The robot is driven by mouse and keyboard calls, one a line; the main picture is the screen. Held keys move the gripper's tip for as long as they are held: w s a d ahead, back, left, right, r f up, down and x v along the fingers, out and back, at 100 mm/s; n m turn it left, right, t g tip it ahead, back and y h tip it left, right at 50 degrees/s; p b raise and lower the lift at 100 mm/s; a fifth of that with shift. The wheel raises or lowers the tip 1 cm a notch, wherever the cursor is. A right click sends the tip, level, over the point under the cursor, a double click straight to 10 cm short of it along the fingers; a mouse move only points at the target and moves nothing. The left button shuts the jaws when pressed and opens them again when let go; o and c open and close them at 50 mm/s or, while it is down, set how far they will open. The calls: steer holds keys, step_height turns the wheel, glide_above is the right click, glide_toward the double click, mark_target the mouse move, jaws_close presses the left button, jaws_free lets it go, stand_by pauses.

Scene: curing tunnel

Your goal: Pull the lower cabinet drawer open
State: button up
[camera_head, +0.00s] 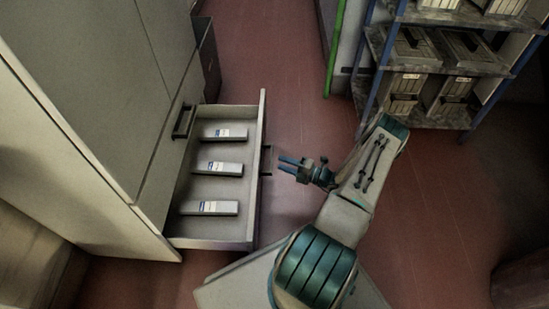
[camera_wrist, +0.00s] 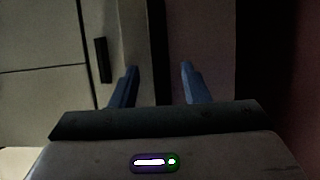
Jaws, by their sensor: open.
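The lower cabinet drawer (camera_head: 214,242) stands pulled out from the pale cabinet (camera_head: 100,90) in the head view. Three small pale boxes lie inside it, one of them the middle box (camera_head: 219,168). The drawer's dark handle (camera_head: 266,160) is on its front panel. My gripper (camera_head: 285,166) is just to the right of this handle, with its blue fingers pointing at the drawer front. The fingers are open and appear apart from the handle. In the wrist view my gripper (camera_wrist: 158,75) shows two spread blue fingers with nothing clearly between them.
A second dark handle (camera_head: 183,121) is on the cabinet face above the drawer. A blue-framed shelf (camera_head: 440,70) with grey bins stands at the upper right. A green-edged panel (camera_head: 335,50) is at the top. Red floor (camera_head: 430,220) is open on the right.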

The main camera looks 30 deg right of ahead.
steer(key=p+v, duration=0.1)
steer(key=v, duration=0.6)
steer(key=shift+s+d, duration=0.25)
steer(key=shift+s, duration=0.05)
steer(key=shift+r, duration=0.1)
steer(key=w+a+r+n+g+p, duration=0.1)
steer(key=a+r+n+g+p, duration=0.6)
steer(key=r, duration=0.8)
steer(key=a+r+n+g+h+p, duration=0.1)
steer(key=a+r+n+g+p, duration=0.3)
steer(key=r+n, duration=0.75)
steer(key=w+a+r+n+g+p, duration=0.1)
steer(key=a+r+n+g+p, duration=0.4)
steer(key=r, duration=1.2)
steer(key=s+a+r+n+t+h+p, duration=0.1)
steer(key=s+a+r+n+h+p, duration=0.2)
steer(key=r, duration=0.9)
steer(key=s+a+r+n+t+h+p, duration=0.2)
steer(key=s+a+r+n+h+p, duration=0.1)
steer(key=s+r+n+p, duration=0.4)
steer(key=s+a+r+n+t+h+p, duration=0.1)
steer(key=s+a+r+n+h+p, duration=0.2)
steer(key=r+n+p, duration=0.7)
steer(key=shift+s+a+r+n+h, duration=0.3)
steer(key=shift+s+r+n, duration=1.1)
steer(key=shift+r, duration=2.05)
steer(key=shift+w+d, duration=0.1)
steer(key=shift+d, duration=0.05)
